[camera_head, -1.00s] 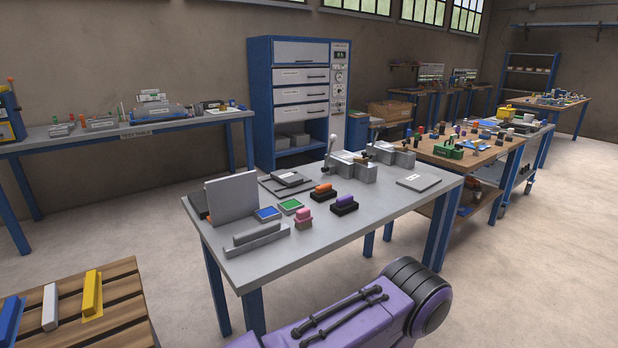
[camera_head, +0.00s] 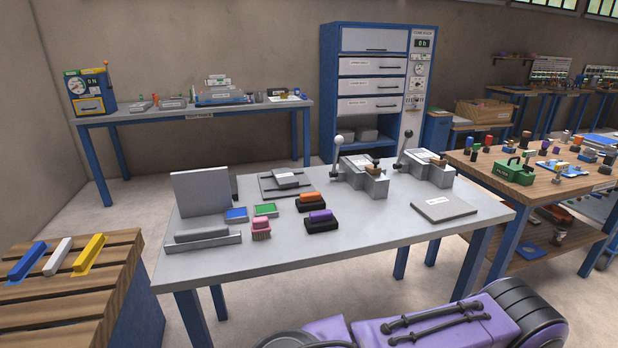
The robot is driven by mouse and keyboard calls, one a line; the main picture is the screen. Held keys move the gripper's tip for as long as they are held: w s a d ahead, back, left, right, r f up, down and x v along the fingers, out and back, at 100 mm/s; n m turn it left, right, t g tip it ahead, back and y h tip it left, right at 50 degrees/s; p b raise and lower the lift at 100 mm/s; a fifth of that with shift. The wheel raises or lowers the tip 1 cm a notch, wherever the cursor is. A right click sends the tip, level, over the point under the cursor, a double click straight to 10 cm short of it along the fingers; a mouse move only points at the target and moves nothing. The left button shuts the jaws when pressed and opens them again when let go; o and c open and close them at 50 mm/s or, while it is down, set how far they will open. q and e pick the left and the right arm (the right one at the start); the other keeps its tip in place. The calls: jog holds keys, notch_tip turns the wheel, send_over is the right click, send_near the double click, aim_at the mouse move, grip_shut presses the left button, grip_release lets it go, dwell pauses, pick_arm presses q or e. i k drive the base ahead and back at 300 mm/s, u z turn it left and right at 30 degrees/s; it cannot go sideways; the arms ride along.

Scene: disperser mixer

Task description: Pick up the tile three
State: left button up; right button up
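No readable label marks tile three, so I cannot tell which piece it is. Small flat blue (camera_head: 236,214) and green (camera_head: 265,210) tile-like pieces lie side by side on the grey table (camera_head: 370,235). A flat grey labelled plate (camera_head: 443,208) lies at the table's right end. A dark flat plate (camera_head: 268,189) with a smaller labelled grey block (camera_head: 286,179) on it lies near the back edge. Blue (camera_head: 27,261), white (camera_head: 58,256) and yellow (camera_head: 89,253) bars lie on the slatted wooden top at the left. Neither gripper is in view.
An upright grey panel (camera_head: 201,193) stands at the table's left, behind a low grey block (camera_head: 202,238). Pink (camera_head: 261,228), orange-topped (camera_head: 311,201) and purple-topped (camera_head: 321,219) pieces stand mid-table. Two lever devices (camera_head: 360,172) (camera_head: 424,167) stand behind. The front right tabletop is clear.

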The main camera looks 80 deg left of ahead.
aim_at(284, 176)
jog(key=u, duration=1.55)
